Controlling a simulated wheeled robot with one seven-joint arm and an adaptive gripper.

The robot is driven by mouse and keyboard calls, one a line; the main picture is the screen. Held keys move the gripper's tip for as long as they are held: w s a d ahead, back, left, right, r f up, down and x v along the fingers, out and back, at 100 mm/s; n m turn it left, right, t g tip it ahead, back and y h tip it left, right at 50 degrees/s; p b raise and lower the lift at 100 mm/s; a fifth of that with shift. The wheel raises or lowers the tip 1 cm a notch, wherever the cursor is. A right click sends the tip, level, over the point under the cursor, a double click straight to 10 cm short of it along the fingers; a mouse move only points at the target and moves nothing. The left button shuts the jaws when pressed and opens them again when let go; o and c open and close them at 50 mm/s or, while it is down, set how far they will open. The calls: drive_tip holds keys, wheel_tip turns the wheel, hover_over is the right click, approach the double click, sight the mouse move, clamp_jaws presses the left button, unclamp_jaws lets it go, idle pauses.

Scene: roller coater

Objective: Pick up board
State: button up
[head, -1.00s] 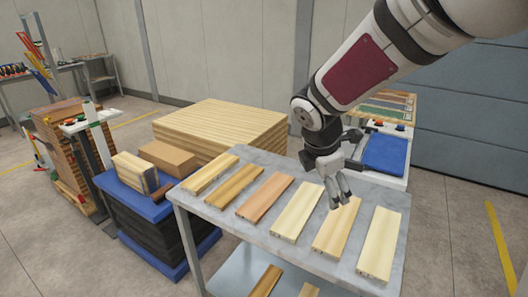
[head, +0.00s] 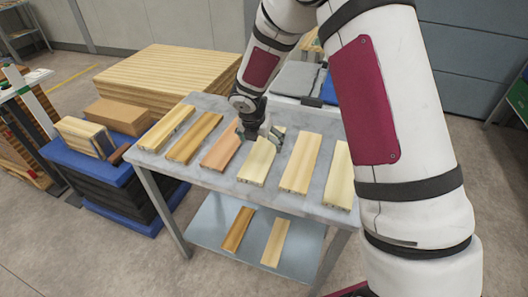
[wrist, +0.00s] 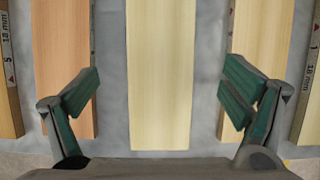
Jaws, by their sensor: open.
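Several wooden boards lie side by side on the grey table top (head: 222,106). My gripper (head: 259,137) is open and empty above a pale board (head: 257,166), fourth from the left. In the wrist view this pale board (wrist: 160,75) runs lengthwise between the two spread fingers, apart from both. The left finger overlaps the reddish board (wrist: 62,50) beside it, and the right finger overlaps the yellowish board (wrist: 252,45). In the head view my gripper hides the far part of the pale board.
The reddish board (head: 221,150) and the yellowish board (head: 301,163) flank the pale one with narrow gaps. Two more boards lie on the lower shelf (head: 205,225). A blue-topped stand (head: 105,178) with blocks is at the left. A large wood stack (head: 165,80) stands behind.

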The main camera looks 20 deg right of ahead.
sight(264, 150)
drive_tip(key=shift+p+x, duration=0.5)
drive_tip(key=shift+x, duration=2.45)
drive_tip(key=shift+w+d+r, duration=0.1)
drive_tip(key=shift+w+d, duration=0.05)
drive_tip(key=shift+w, duration=0.05)
drive_tip(key=shift+c, duration=0.5)
drive_tip(key=c, duration=1.3)
